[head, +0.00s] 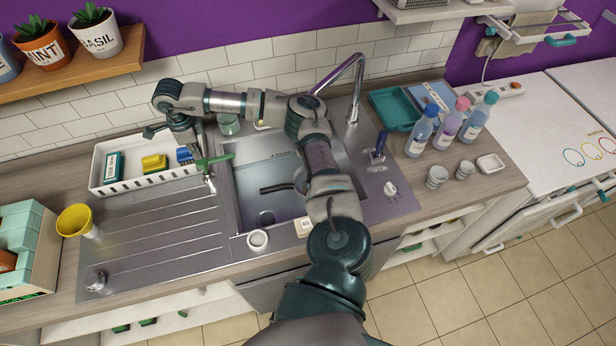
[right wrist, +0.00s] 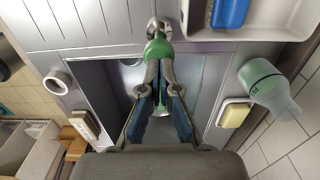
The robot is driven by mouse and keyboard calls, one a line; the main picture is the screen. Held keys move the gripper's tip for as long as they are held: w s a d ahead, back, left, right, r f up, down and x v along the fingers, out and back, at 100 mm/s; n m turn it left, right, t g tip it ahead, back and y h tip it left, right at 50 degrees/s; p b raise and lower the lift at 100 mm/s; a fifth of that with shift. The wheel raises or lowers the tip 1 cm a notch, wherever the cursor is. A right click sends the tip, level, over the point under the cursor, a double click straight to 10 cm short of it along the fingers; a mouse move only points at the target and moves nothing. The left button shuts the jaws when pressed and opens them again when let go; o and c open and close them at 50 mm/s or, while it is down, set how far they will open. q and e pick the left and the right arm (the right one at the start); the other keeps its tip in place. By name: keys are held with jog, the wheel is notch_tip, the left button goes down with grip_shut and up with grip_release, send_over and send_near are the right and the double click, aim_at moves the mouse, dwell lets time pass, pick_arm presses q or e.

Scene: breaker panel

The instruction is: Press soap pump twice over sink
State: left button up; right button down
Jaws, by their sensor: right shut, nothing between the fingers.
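The soap pump, with a green head and spout on a metal collar, stands at the left rim of the sink (head: 262,190) in the head view. Its green head (head: 215,160) shows there, and also in the right wrist view (right wrist: 157,48). My right gripper (head: 200,152) is shut and empty, with its fingertips right at the pump head. In the right wrist view the fingertips (right wrist: 160,66) meet over the green part and hide some of it. I cannot tell whether they press it. My left gripper is out of view.
A white tray (head: 98,180) with sponges sits left of the pump. The tall faucet (head: 357,85) rises at the sink's back right.

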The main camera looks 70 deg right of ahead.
aim_at(201, 161)
jog(key=shift+f, duration=0.15)
jog(key=shift+f+b, duration=0.85)
jog(key=shift+f, duration=0.85)
jog(key=shift+r+p, duration=1.6)
jog(key=shift+r, duration=0.3)
notch_tip(201, 161, up, 6)
jog(key=p, duration=0.5)
